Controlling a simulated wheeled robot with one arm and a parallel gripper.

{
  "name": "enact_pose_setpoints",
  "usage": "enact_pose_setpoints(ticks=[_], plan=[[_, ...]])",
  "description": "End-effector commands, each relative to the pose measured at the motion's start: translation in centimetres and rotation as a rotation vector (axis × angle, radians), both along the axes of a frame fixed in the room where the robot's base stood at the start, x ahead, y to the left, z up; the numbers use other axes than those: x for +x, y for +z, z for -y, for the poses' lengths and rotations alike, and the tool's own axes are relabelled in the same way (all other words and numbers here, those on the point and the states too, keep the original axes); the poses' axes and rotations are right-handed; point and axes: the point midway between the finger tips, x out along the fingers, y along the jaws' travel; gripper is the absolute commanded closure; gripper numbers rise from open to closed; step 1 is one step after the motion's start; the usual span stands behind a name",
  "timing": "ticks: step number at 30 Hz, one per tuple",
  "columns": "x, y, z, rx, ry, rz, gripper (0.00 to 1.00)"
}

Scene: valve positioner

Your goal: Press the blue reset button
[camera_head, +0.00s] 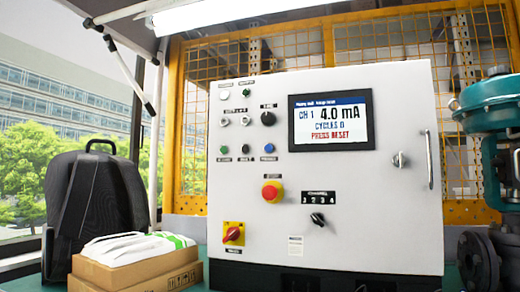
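The blue button (269,148) is a small round push button on the front of the light grey control cabinet (350,215). It is the rightmost of a row of three, beside a black one (247,149) and a green one (224,149), with a dark label under it. The label is too small to read surely. The cabinet's screen (331,121), right of the button, reads "CH 1 4.0 mA", "CYCLES 0" and "PRESS RESET". My gripper is not in view, and nothing covers the button.
A dark backpack (95,200) and cardboard boxes (135,277) stand left. A teal valve actuator (490,115) stands right.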

Motion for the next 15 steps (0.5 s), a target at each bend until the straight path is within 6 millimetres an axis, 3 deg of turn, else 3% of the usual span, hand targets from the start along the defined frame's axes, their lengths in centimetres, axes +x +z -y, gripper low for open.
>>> enact_pose_setpoints(ticks=[1,11,15], plan=[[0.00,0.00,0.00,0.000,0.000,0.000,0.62],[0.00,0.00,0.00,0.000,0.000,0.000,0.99],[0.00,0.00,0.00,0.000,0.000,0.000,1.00]])
